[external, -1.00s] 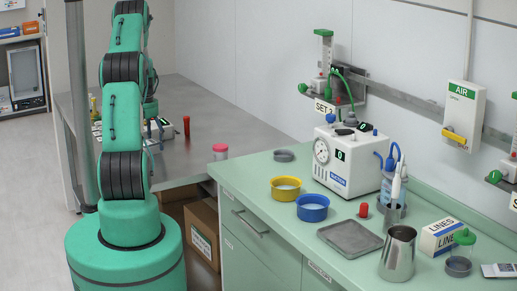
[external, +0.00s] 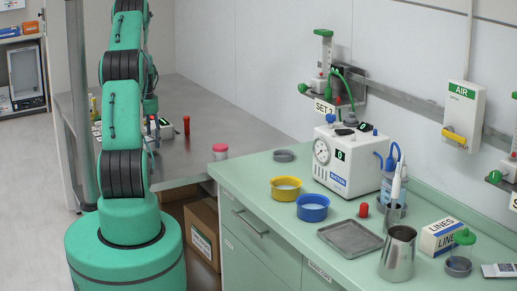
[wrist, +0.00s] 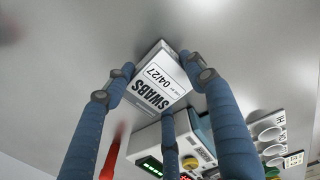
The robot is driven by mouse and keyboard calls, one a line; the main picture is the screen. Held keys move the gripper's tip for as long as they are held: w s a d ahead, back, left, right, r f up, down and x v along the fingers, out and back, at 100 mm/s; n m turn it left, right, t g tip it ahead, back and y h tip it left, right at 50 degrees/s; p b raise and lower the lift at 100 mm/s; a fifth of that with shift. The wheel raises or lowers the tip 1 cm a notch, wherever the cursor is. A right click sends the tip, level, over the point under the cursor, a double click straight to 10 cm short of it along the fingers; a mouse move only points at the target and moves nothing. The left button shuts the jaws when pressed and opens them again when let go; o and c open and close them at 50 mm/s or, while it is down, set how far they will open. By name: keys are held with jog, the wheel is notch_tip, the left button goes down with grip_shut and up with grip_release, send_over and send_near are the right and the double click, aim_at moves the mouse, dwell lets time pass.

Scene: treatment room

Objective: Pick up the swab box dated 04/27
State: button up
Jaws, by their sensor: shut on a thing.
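A white and grey box (wrist: 168,76) printed SWABS and 04/27 is between my fingers in the wrist view. Its lettering appears tilted and upside down. My gripper (wrist: 157,92) has blue fingers and is shut on this box, with fingers at its left and right sides and a third below it in the picture. In the external view my arm reaches over the grey table, and a small white shape (external: 166,128) shows by the fingers, too small to read. I cannot tell whether the box is clear of the table.
A device with green displays (wrist: 150,166) and a red item (wrist: 110,158) are close to the fingers in the wrist view. The red item stands on the grey table (external: 200,100) in the external view (external: 186,125). A green counter (external: 270,220) holds bowls and equipment.

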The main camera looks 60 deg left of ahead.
notch_tip(320, 180, up, 2)
jog(key=shift+s+d+r+p, duration=0.1)
jog(key=shift+d+r+p, duration=0.05)
jog(key=shift+p, duration=0.2)
jog(key=s+d, duration=0.2)
jog(key=d, duration=0.2)
jog(key=s+d+r+p, duration=0.1)
jog(key=s+d, duration=0.1)
jog(key=d, duration=0.3)
jog(key=s+d+p, duration=0.1)
jog(key=s+d, duration=0.1)
jog(key=d, duration=0.3)
jog(key=shift+s+d+r, duration=0.1)
jog(key=shift+s+r, duration=0.05)
jog(key=shift+s, duration=0.1)
